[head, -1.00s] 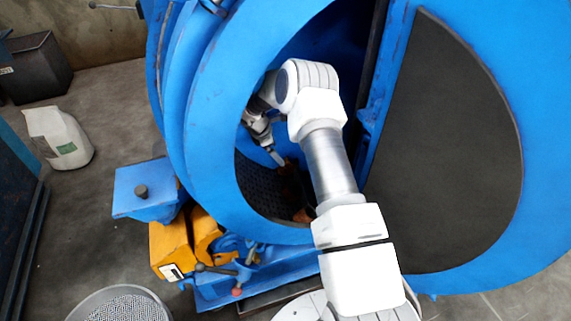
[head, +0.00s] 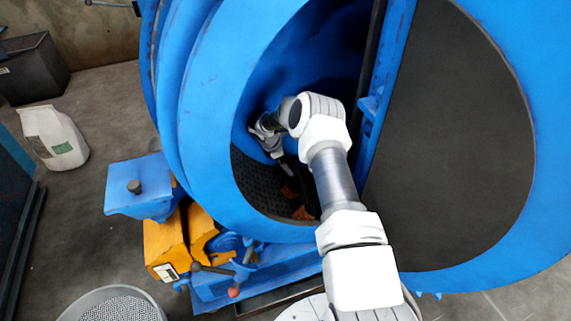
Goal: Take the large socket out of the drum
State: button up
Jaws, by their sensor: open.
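The blue drum (head: 205,130) stands open in the middle of the head view, and my arm reaches in through its round opening. My gripper (head: 287,170) is inside, above the dark perforated drum floor (head: 262,192), and is small and partly hidden by my arm. It is open, and I see nothing between its fingers. Rusty brown parts (head: 302,213) lie on the drum floor below and to the right of it, partly behind my arm. I cannot tell which of them is the large socket.
The drum's rim and the open door (head: 450,150) with its dark lining bound the space around my arm. A grey round basket (head: 112,305) stands at the lower left.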

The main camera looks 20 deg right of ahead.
jog(key=shift+c, duration=0.2)
grip_shut()
jog(key=shift+w+r, duration=0.15)
jog(key=shift+r, duration=0.25)
notch_tip(320, 180, up, 10)
jog(key=p, duration=0.3)
jog(key=shift+f, duration=0.25)
